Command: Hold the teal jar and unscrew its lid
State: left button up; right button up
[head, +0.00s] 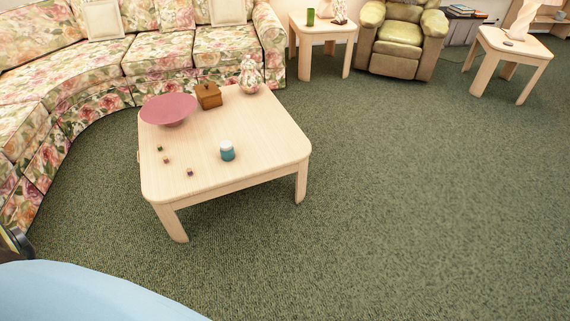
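The teal jar (227,154) stands upright on the light wooden coffee table (236,120), near the table's front right part. A whitish lid (227,145) sits on top of it.
On the table are a pink bowl (168,109), a wooden box (208,96), a glass jar (249,76) and several small cubes (166,159). A floral sofa (160,50) curves behind and left. A green armchair (400,38) stands behind. Carpet (400,190) is clear at right.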

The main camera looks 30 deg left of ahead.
aim_at(228, 155)
jog(key=z, duration=0.45)
jog(key=i, duration=0.65)
jog(key=u, duration=0.9)
jog(key=i, duration=1.5)
jog(key=u, duration=1.4)
